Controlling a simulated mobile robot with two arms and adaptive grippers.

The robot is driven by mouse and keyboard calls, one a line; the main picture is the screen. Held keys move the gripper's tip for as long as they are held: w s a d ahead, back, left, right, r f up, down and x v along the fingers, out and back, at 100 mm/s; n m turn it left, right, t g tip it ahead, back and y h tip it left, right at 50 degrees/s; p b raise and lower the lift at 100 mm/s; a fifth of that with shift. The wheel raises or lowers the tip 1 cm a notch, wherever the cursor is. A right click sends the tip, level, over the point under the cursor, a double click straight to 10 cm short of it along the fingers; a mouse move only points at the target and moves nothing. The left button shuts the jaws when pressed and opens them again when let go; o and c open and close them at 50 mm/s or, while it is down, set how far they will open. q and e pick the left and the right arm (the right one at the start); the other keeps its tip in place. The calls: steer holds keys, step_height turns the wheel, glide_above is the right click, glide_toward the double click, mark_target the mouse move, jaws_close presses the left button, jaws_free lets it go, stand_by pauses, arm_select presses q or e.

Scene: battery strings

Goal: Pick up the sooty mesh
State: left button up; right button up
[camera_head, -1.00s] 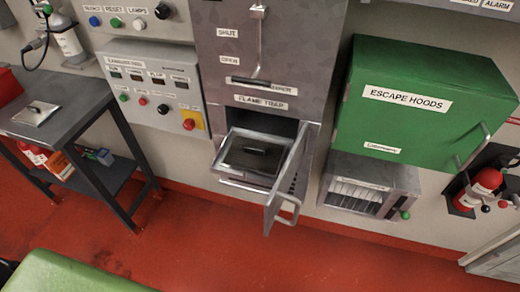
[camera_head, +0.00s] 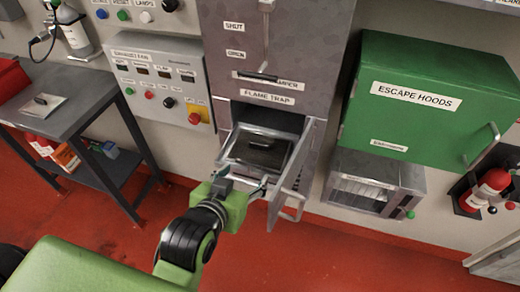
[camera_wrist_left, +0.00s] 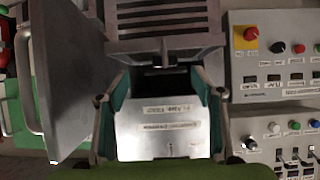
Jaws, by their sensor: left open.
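The dark sooty mesh (camera_head: 262,152), with a small handle on top, lies in the pulled-out drawer (camera_head: 231,160) below the flame trap label. My left gripper (camera_head: 243,181) is open and empty at the near edge of that drawer, in front of the mesh. In the left wrist view its two fingers (camera_wrist_left: 158,105) stand apart, with the upside-down cabinet front and dark drawer opening behind them. A slotted dark surface (camera_wrist_left: 165,30) shows above the opening there; I cannot tell if it is the mesh. My right gripper is out of view.
The open trap door (camera_head: 290,175) stands close right of the drawer. A lighter plate with a handle (camera_head: 40,107) lies on the grey side table (camera_head: 75,100). The green escape hoods box (camera_head: 420,105) hangs at right. Red floor is clear at lower right.

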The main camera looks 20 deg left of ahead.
arm_select(q)
step_height(320, 180, up, 2)
steer(key=w, duration=0.2)
glide_toward(259, 145)
steer(key=w+f, duration=0.1)
steer(key=w+f+p, duration=0.1)
steer(key=shift+w+d+f+t, duration=0.3)
steer(key=shift+w+d+t, duration=0.05)
steer(key=shift+w+t, duration=0.05)
steer(key=shift+w+a+f, duration=0.15)
steer(key=shift+w+f, duration=0.05)
steer(key=shift+w, duration=0.55)
steer(key=p+x, duration=0.1)
steer(key=x, duration=0.3)
steer(key=shift+w+a, duration=0.1)
steer(key=shift+a, duration=0.05)
steer(key=c, duration=1.6)
steer(key=shift+o, duration=0.2)
steer(key=shift+r, duration=0.1)
